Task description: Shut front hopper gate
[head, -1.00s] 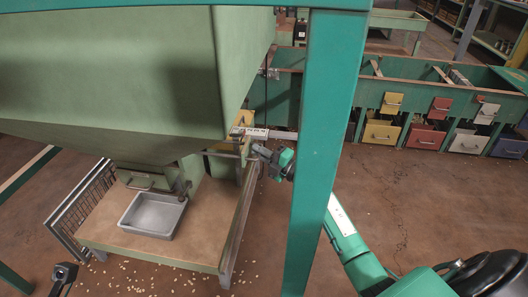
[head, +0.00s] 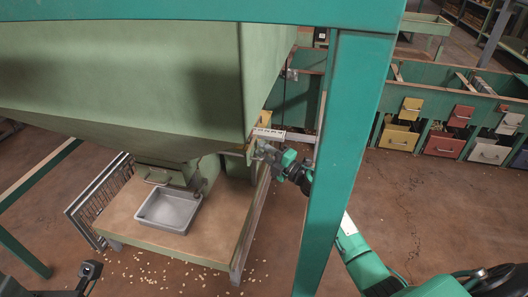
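The large green hopper (head: 120,80) fills the upper left. Under its spout, a small gate with a bar handle (head: 157,181) sits just above a grey metal tray (head: 168,210), which looks empty. My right arm passes behind the teal post, and my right gripper (head: 263,153) is at the hopper's right side, beside a yellow bracket (head: 264,118) and a pale labelled bar (head: 270,133). Whether it touches or grips anything there is too small to tell. Part of my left gripper (head: 90,270) shows at the bottom left, away from the hopper; its fingers are unclear.
A teal post (head: 342,150) stands in front of my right arm. The tray rests on a wooden-topped stand (head: 125,222) with a wire rack (head: 98,200) at its left. Nuts are scattered on the floor. Bins with coloured drawers (head: 445,145) stand at the right.

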